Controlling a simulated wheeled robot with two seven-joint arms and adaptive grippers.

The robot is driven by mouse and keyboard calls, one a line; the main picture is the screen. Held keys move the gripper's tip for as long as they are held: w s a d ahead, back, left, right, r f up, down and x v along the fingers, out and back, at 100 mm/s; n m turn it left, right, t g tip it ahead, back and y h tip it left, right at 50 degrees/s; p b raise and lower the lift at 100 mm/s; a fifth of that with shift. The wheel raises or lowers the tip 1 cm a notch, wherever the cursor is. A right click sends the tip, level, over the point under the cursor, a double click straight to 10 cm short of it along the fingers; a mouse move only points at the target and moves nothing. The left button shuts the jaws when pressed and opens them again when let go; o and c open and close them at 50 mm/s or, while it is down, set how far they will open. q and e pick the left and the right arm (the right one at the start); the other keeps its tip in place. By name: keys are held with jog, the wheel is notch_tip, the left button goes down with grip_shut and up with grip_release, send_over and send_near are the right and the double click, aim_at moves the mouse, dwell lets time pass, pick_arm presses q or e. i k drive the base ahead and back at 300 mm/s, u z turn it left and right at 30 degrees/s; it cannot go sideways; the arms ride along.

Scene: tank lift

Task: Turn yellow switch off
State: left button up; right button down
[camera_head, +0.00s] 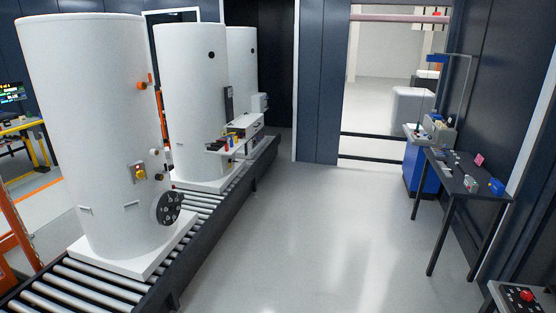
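A small yellow switch (140,173) sits on a metal plate on the side of the nearest white tank (85,120), at its lower right. The switch is too small to tell its position. Neither of my grippers shows in the head view.
White tanks stand in a row on a roller conveyor (215,205) at the left. A black flange (168,207) sticks out low on the nearest tank. A dark table (468,181) with small items stands at the right. A red button box (526,295) is at the lower right. The middle floor (320,235) is clear.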

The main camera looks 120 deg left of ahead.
aim_at(140, 174)
jog(key=u, duration=5)
